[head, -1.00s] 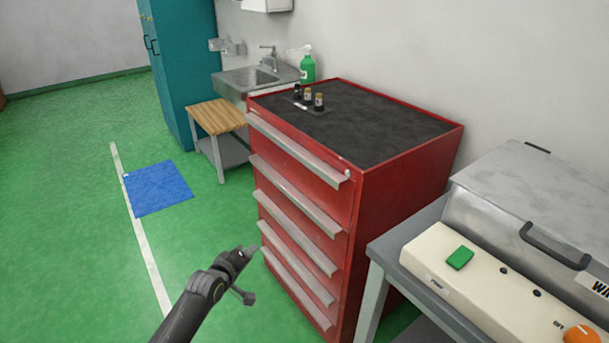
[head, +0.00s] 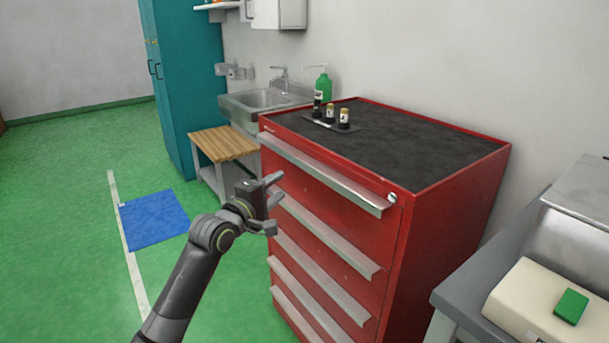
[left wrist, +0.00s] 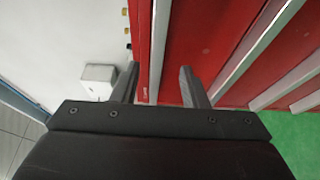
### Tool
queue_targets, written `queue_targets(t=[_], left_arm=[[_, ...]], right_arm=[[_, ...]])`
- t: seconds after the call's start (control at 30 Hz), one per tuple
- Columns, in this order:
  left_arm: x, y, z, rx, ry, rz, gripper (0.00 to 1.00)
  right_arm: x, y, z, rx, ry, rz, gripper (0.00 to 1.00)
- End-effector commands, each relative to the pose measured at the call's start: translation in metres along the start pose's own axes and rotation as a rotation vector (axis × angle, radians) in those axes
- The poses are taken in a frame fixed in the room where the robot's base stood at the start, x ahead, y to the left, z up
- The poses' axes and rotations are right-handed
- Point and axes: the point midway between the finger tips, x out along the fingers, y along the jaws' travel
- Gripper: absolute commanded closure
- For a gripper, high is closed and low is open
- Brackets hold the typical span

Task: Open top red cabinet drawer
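The red cabinet (head: 450,200) stands at the centre right of the head view, with several drawers. Its top drawer (head: 335,205) looks shut and has a long grey handle strip (head: 325,173). My left gripper (head: 274,203) is in front of the cabinet, near the left end of that strip. In the left wrist view, its two fingers are apart (left wrist: 158,80) and empty, and the top handle strip (left wrist: 158,40) appears between them, ahead of the tips. I cannot tell the exact gap to the strip. My right gripper is not in view.
Small bottles (head: 330,115) stand on the cabinet's dark top. A grey bench (head: 470,290) with a cream machine (head: 535,300) is close on the right. A wooden-topped stool (head: 223,144) and sink (head: 262,100) are behind. Green floor on the left is clear around a blue mat (head: 153,218).

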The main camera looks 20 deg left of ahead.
Motion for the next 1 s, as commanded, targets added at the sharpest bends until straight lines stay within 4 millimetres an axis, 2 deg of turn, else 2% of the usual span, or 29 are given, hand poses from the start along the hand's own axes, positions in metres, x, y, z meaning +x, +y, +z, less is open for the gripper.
queue_targets(t=[0.2,0.53,0.73,1.0], left_arm=[[0.039,-0.001,0.000,-0.001,0.001,0.001,0.60],[0.088,-0.001,0.000,0.000,0.000,0.000,0.60],[0.106,-0.001,-0.001,0.001,0.001,-0.001,0.60],[0.113,0.000,-0.001,0.001,0.001,0.000,0.60]], right_arm=[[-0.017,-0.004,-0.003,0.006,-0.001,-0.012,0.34],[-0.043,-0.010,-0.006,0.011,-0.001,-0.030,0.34],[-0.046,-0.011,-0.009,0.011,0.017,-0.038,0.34],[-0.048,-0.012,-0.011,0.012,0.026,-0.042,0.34]])
